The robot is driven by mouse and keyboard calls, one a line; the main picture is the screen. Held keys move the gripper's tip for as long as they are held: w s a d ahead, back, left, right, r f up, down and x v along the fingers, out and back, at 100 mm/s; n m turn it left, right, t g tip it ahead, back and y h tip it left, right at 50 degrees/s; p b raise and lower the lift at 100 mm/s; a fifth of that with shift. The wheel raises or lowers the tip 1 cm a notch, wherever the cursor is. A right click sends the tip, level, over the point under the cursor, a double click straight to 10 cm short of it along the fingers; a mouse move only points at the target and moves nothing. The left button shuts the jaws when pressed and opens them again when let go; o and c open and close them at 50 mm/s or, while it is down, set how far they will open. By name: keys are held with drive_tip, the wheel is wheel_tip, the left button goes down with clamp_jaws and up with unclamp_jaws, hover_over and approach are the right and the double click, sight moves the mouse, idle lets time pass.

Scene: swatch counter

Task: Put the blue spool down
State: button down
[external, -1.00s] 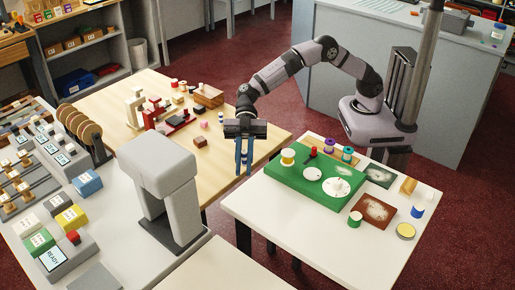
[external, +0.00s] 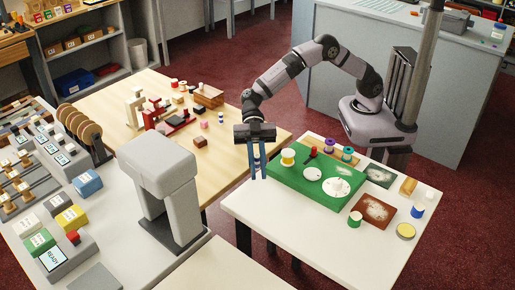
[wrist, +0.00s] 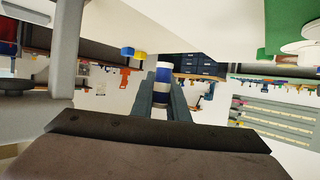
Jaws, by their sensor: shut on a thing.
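My gripper (external: 259,168) points down over the gap between the wooden table and the white table, beside the near-left corner of the green board (external: 290,183). In the wrist view my gripper (wrist: 162,98) is shut on a spool with blue and white bands, the blue spool (wrist: 162,84), which sits between the two fingers. The held spool cannot be made out clearly in the external view. Another blue and white spool (external: 418,211) stands on the right part of the white table (external: 330,255).
The green board carries a yellow-and-white spool (external: 288,157), a red-topped piece (external: 313,152) and white discs (external: 336,187). A green spool (external: 355,218) stands in front of it. The white table's near left part is clear. A grey press-like stand (external: 165,185) is at left.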

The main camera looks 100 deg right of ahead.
sight(258, 199)
drive_tip(key=shift+f+p, duration=0.35)
drive_tip(key=shift+f, duration=4.6)
drive_tip(key=shift+f, duration=0.1)
drive_tip(key=c, duration=1.7)
unclamp_jaws()
drive_tip(key=shift+d, duration=0.1)
drive_tip(key=b+v, duration=0.1)
drive_tip(key=v, duration=1.1)
drive_tip(key=shift+r, duration=0.2)
